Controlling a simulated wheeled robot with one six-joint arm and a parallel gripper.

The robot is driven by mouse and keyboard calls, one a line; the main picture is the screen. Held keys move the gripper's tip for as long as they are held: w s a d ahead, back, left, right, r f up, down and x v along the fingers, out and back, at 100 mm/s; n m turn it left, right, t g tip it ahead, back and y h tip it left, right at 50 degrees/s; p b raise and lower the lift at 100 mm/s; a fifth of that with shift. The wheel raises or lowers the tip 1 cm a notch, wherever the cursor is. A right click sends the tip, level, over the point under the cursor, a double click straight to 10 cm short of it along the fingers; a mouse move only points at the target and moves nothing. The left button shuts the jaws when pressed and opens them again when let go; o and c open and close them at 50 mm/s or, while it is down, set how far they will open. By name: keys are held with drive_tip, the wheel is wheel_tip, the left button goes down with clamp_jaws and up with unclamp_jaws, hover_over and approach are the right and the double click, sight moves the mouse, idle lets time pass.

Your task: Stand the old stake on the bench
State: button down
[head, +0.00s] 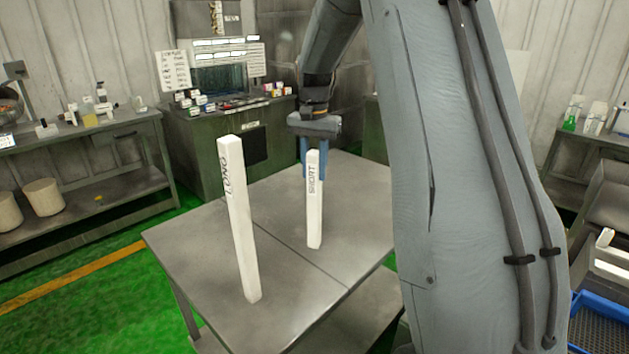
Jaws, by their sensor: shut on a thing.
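The grey metal bench (195,240) stands in the middle of the head view. A tall white stake marked LONG (241,235) stands nearly upright on its left part. Neither stake is visibly marked as old.
My arm covers the right middle of the view and hides the bench's right side. A side table (100,130) with bottles and small items stands at the left. A green cabinet (205,150) is behind the bench. A blue crate (598,325) is at the lower right.

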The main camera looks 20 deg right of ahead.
sight(314, 179)
drive_tip(key=shift+f+p, duration=0.5)
drive_tip(key=shift+f, duration=1.25)
drive_tip(key=c, duration=1.4)
unclamp_jaws()
drive_tip(key=shift+o, duration=0.2)
wheel_tip(314, 179, up, 12)
drive_tip(key=b, duration=0.4)
drive_tip(key=s+a+f+n, duration=0.4)
drive_tip(key=s+a+f, duration=0.2)
drive_tip(key=s+f, duration=0.3)
drive_tip(key=s+a+f+n+t, duration=0.1)
drive_tip(key=s+a+f+n, duration=0.4)
drive_tip(key=s+f, duration=0.5)
drive_tip(key=s+a, duration=0.2)
drive_tip(key=s, duration=0.5)
drive_tip(key=shift+f+t, duration=0.2)
drive_tip(key=shift+t, duration=0.1)
